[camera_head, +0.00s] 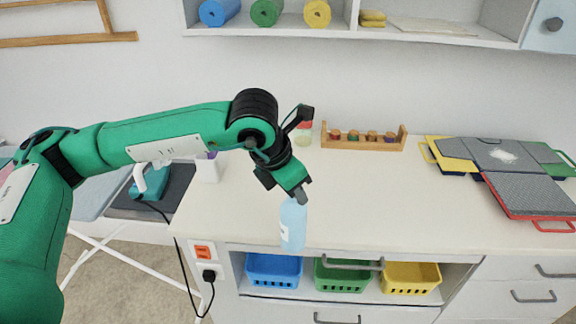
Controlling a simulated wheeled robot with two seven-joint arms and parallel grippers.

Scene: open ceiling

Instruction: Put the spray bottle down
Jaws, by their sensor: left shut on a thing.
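The spray bottle (293,226) is light blue with a whitish label on its side. It is upright at the front edge of the white counter (400,205). My left gripper (302,196) points down at its top and is shut on it, hiding the bottle's head. The bottle's lower end overlaps the counter's front edge in the picture, so I cannot tell whether it touches the counter. My right gripper is not in view.
A wooden rack with several small jars (363,138) stands at the back of the counter. Grey boards with coloured frames (525,190) lie at the right. A white bottle (208,168) stands at the left. The counter's middle is clear. Coloured baskets (274,270) sit below.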

